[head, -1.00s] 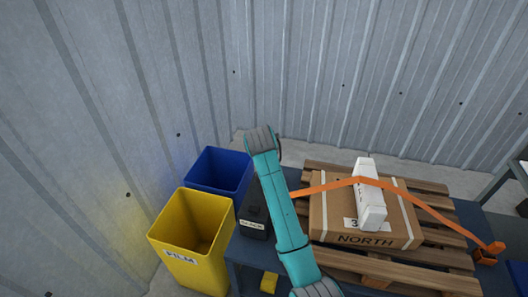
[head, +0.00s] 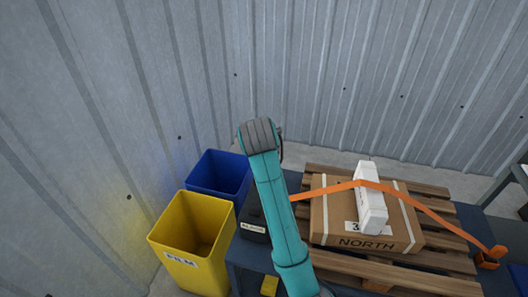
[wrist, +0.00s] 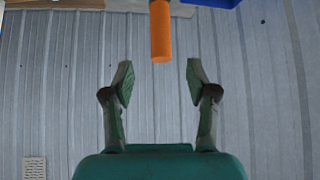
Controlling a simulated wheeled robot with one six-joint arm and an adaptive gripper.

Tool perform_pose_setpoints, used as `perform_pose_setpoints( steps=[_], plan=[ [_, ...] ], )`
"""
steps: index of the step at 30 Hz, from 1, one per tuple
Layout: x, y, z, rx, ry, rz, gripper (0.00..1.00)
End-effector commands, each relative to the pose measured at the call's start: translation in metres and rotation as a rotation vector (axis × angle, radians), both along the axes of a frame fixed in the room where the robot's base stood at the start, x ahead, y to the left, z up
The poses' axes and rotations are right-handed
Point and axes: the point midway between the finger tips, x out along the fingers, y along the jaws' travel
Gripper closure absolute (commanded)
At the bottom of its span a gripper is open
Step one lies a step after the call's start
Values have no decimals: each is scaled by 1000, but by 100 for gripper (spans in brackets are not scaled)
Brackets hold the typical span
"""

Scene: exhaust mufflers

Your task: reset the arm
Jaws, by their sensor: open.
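My gripper (wrist: 158,82) shows in the wrist view with its two fingers spread apart and nothing between them. It faces the ribbed metal wall. An orange bar-like thing (wrist: 160,30) hangs into the top of the wrist view, beyond the fingertips; I cannot tell exactly what it is. In the head view my teal arm stands raised in the middle, and my gripper is not visible there.
A cardboard box (head: 330,222) marked NORTH lies on a wooden pallet (head: 430,262), with a white piece (head: 371,212) and an orange strap (head: 425,207) across it. A yellow FILM bin (head: 183,262) and a blue bin (head: 215,172) stand left. A black box (head: 251,222) sits beside my arm.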

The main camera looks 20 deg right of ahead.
Motion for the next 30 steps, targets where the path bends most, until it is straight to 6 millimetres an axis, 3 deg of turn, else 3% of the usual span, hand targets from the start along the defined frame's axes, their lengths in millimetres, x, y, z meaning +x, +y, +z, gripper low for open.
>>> perform_pose_setpoints(
  steps=[15,19,23,30],
  plan=[
    [-3,1,4,0,-1,0,42],
    [-6,1,-3,-3,-1,6,42],
    [-16,1,-31,-16,-12,33,42],
    [-58,3,-107,-51,-62,121,42]
  ],
)
